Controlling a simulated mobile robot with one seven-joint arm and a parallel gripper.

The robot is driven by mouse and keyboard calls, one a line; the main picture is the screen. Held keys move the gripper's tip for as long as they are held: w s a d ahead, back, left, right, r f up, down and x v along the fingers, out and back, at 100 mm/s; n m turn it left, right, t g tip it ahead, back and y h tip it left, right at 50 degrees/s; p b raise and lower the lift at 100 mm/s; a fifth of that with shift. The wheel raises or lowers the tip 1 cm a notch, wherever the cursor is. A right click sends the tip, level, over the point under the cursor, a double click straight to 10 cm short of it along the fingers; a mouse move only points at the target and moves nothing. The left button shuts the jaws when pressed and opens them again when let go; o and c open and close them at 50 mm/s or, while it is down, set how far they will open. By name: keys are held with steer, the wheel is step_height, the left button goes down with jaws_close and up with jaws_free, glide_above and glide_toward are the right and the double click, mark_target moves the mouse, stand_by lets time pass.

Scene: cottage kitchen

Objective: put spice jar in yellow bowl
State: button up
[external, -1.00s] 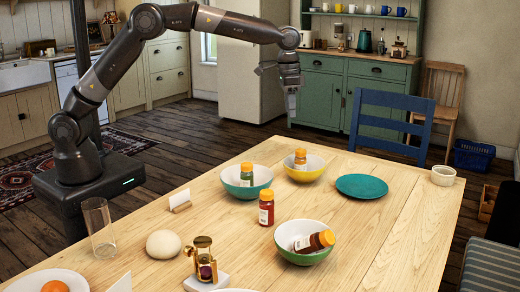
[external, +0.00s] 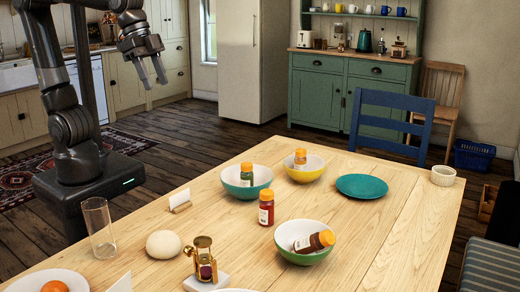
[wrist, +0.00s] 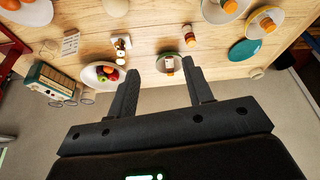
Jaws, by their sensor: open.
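The yellow bowl (external: 306,175) stands toward the table's far side with an orange-capped spice jar (external: 300,158) upright in it. Another spice jar (external: 266,208), red with an orange cap, stands on the bare table. A dark jar with an orange cap (external: 314,242) lies tilted in the green bowl (external: 304,257). My gripper (external: 155,84) is open and empty, raised well away from the bowls, near my base. In the wrist view its fingers (wrist: 160,68) are spread, with the table beyond them.
A teal plate (external: 362,186) lies right of the yellow bowl.

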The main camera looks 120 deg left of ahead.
steer(key=s+d+f+m, duration=0.1)
steer(key=s+d+f, duration=0.1)
steer(key=s, duration=0.4)
steer(key=s+d+f+m+t, duration=0.1)
steer(key=s+d+f, duration=0.2)
steer(key=s, duration=0.3)
steer(key=shift+d+f+h, duration=0.35)
steer(key=shift+d+h, duration=0.05)
steer(key=shift+d, duration=0.5)
